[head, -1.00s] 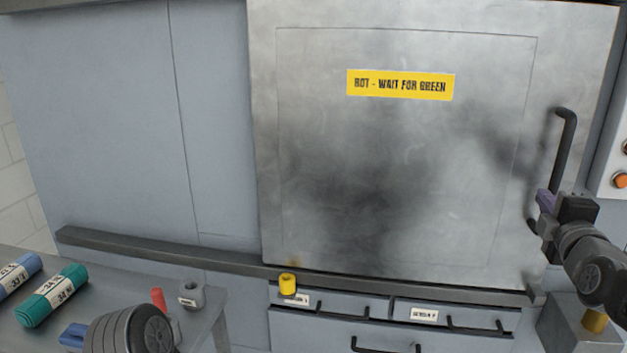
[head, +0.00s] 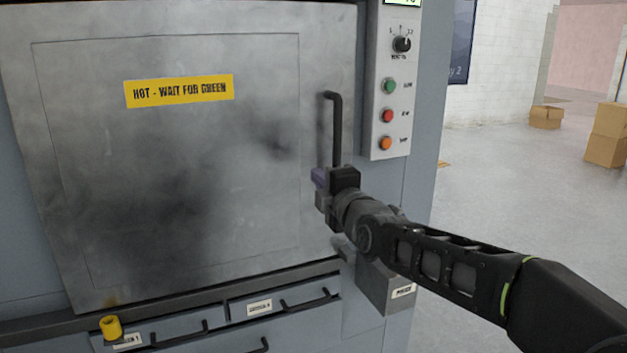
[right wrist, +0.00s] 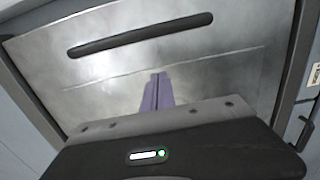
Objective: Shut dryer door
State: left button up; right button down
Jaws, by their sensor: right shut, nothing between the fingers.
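The dryer door (head: 270,190) is a large scuffed steel panel with a yellow "HOT - WAIT FOR GREEN" label (head: 179,91). It appears flush in its frame in the head view. Its black vertical handle (head: 335,125) is at the door's right edge. My right gripper (head: 319,186) is shut and empty at the door's lower right, by the lower end of the handle. In the right wrist view the shut purple fingers (right wrist: 157,92) point at the door face, beside the handle (right wrist: 140,35). Whether they touch the door is unclear. My left gripper is out of view.
A control panel (head: 392,90) with a dial and green, red and orange buttons is right of the door. A yellow cylinder (head: 111,327) sits at the lower left, near labelled drawers (head: 275,305). Cardboard boxes (head: 606,135) stand far right on open floor.

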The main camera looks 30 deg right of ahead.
jog(key=s+b, duration=0.2)
jog(key=s, duration=0.6)
jog(key=shift+a+f, duration=0.15)
jog(key=shift+a, duration=0.05)
jog(key=shift+w, duration=0.1)
jog(key=w+a+f+m+g+y, duration=0.1)
jog(key=w+a+f+m+g, duration=0.15)
jog(key=f+m, duration=0.65)
jog(key=w+a+f+m+g+y, duration=0.15)
jog(key=a+f+m, duration=0.25)
jog(key=f, duration=0.9)
jog(key=s+a+f+m+g+y, duration=0.15)
jog(key=a+f, duration=0.25)
jog(key=f, duration=0.5)
jog(key=s+a+f+m+g, duration=0.2)
jog(key=a+f+m+g, duration=0.1)
jog(key=f, duration=0.7)
jog(key=s+a+f+g+y+p, duration=0.1)
jog(key=s+a+f+g, duration=0.3)
jog(key=s+f, duration=0.7)
jog(key=s+a+f+m+g+y, duration=0.1)
jog(key=s+a+f+g, duration=0.4)
jog(key=s+a+f, duration=0.4)
jog(key=s+f, duration=0.3)
jog(key=s, duration=0.4)
jog(key=shift+a+f+p, duration=0.25)
jog(key=shift+f+p, duration=0.05)
jog(key=shift+p, duration=0.1)
